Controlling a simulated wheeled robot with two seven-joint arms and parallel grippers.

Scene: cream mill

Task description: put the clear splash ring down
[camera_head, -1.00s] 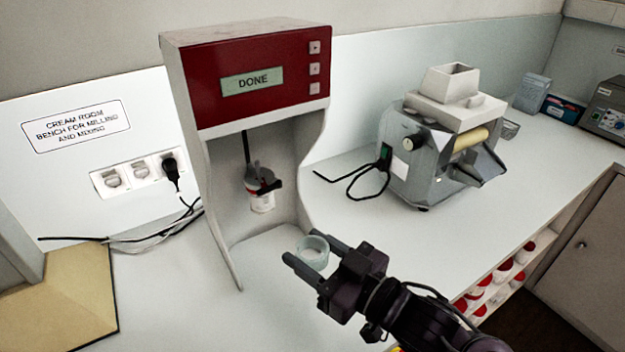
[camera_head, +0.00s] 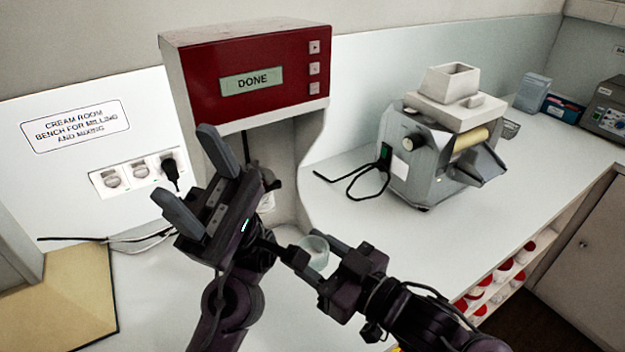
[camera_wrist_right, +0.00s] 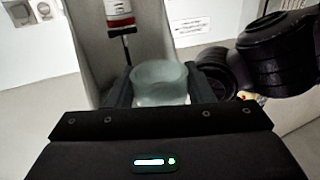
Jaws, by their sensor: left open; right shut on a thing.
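The clear splash ring (camera_head: 317,252) is held between the fingers of my right gripper (camera_head: 316,258), in front of the red and grey mixer. In the right wrist view the ring (camera_wrist_right: 160,82) is a frosted, translucent band between the two dark fingers of the same gripper (camera_wrist_right: 160,90). My left gripper (camera_head: 190,182) is open and empty, raised in front of the mixer's left side, its fingers pointing up and left. It hides part of the mixer's bay and most of the jar hanging there. The jar (camera_wrist_right: 118,12) shows at the top of the right wrist view.
The mixer (camera_head: 205,78) reads DONE. A roller mill (camera_head: 425,160) with a looped black cable stands to the right. The white bench (camera_head: 400,260) is clear between the mill and its front edge. A tan board (camera_head: 70,300) lies at the left. Red-capped jars (camera_head: 490,285) fill shelves below.

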